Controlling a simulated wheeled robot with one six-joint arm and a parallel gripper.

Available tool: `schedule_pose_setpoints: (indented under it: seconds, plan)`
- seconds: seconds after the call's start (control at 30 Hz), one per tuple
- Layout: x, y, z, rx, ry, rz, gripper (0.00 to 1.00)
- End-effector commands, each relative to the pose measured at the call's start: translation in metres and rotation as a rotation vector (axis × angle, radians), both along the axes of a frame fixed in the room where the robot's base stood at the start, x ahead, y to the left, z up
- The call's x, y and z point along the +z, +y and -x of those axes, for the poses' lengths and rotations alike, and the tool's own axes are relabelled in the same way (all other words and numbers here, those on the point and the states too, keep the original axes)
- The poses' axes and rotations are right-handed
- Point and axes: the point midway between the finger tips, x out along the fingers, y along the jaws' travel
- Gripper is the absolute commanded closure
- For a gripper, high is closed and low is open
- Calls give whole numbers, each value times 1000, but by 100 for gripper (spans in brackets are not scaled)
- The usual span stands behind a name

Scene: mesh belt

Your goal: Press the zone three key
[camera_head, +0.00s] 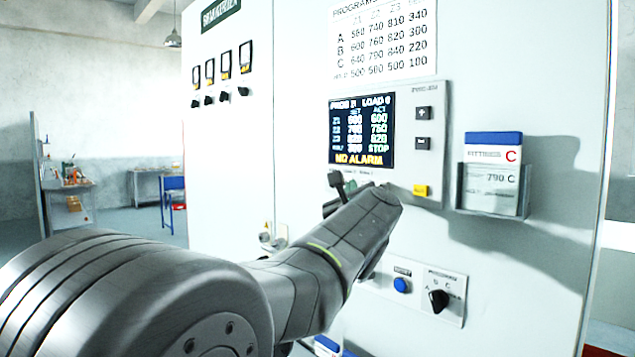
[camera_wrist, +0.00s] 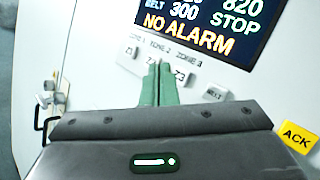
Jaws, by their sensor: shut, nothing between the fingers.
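The zone three key, marked Z3 (camera_wrist: 181,78), is a pale key in the row below the display (camera_head: 362,130). In the wrist view it lies just right of my green fingers. My gripper (camera_wrist: 158,68) is shut and empty. Its fingertips overlap the Z2 key, whose marking partly shows above them. I cannot tell whether the tips touch the panel. In the head view my gripper (camera_head: 338,182) is below the display's lower left, and my wrist hides the Z3 key.
The BELT key (camera_wrist: 215,92) and yellow ACK key (camera_wrist: 298,138) lie to the right of Z3. A card holder (camera_head: 491,190) juts out right of the panel. A blue button (camera_head: 401,285) and selector knob (camera_head: 439,300) are below.

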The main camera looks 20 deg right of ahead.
Motion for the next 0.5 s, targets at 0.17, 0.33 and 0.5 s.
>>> schedule_pose_setpoints:
  seconds: [0.17, 0.33, 0.5]
  plan:
    - [-1, -10, -4, -1, 1, 0, 100]
    - [0, -12, -5, 0, 0, 1, 100]
    - [0, -12, -5, 0, 0, 1, 100]
